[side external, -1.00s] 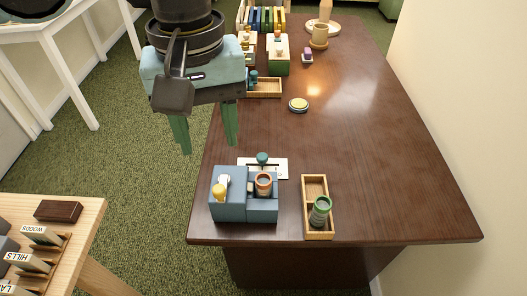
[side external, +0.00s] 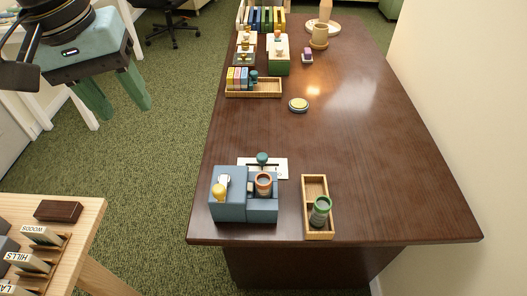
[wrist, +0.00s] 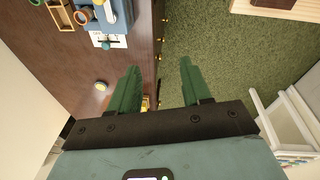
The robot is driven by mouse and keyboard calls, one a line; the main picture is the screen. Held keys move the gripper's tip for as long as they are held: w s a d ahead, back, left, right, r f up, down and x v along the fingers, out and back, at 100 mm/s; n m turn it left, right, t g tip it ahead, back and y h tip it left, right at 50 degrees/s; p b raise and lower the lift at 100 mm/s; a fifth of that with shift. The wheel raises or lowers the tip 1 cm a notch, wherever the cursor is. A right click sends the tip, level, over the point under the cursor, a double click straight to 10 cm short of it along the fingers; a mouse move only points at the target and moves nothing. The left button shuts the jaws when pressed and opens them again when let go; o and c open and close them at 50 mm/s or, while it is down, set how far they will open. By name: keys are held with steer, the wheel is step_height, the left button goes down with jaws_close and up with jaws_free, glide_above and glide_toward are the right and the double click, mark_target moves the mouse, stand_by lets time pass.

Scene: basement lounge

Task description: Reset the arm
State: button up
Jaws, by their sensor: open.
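My gripper (side external: 120,97) hangs over the green carpet to the left of the dark wooden table (side external: 350,150) in the side view. Its two green fingers are apart and nothing is between them. In the wrist view my gripper (wrist: 158,85) also shows open and empty, with the table (wrist: 120,50) on the left and carpet on the right.
A blue block stand (side external: 228,207) and a wooden tray (side external: 316,188) with a green-rimmed cup stand at the table's near end. Another wooden tray (side external: 262,94) with several coloured blocks lies farther back. A light wooden table (side external: 85,230) stands at lower left. Carpet between is clear.

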steer(key=s+a+f+m+t, duration=0.1)
steer(key=s+a+f+t, duration=0.1)
steer(key=a, duration=1)
steer(key=s+a+f+m+t+y, duration=0.1)
steer(key=s+a+f+t, duration=0.2)
steer(key=a+f, duration=0.4)
steer(key=s+a, duration=0.1)
steer(key=a, duration=0.4)
steer(key=shift+s+a+f, duration=0.2)
steer(key=shift+s, duration=0.15)
